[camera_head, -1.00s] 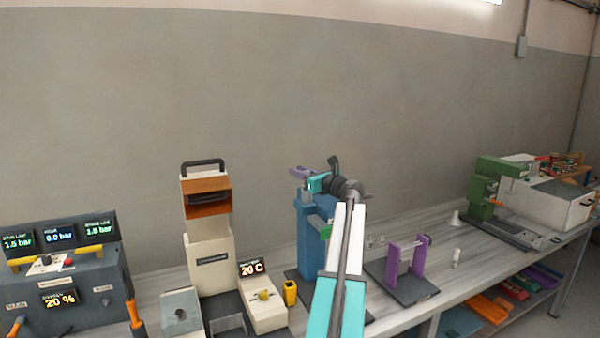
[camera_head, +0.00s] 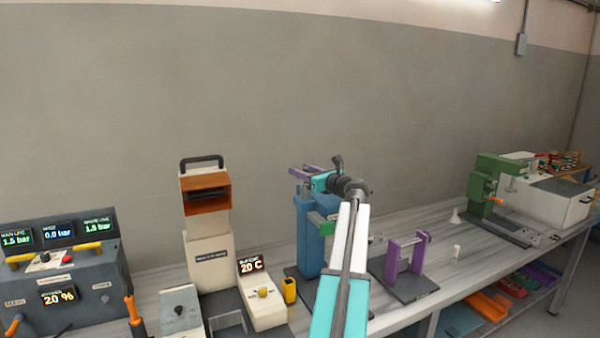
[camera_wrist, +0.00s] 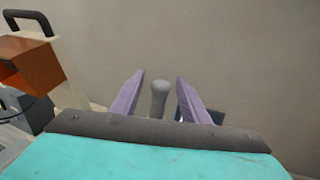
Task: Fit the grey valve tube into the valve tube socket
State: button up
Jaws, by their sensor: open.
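My gripper (camera_head: 303,172) is open, its purple fingers above the top of the blue stand (camera_head: 311,240) in the head view. In the wrist view my gripper (camera_wrist: 159,95) has its two fingers spread with a grey, round-topped tube (camera_wrist: 160,92) showing between them, a gap on each side. This looks like the grey valve tube, upright or nearly so; its lower end is hidden behind my gripper's body. I cannot make out the tube or the valve tube socket in the head view, where my arm covers part of the stand.
A cream machine with an orange hopper (camera_head: 206,196) stands left of the blue stand. A purple-posted fixture (camera_head: 391,262) and a green machine (camera_head: 482,198) stand to the right, with a small white cylinder (camera_head: 456,252) between.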

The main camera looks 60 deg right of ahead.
jog(key=b+v, duration=0.3)
jog(key=v, duration=0.9)
jog(key=shift+w+r, duration=0.1)
dwell(0.6)
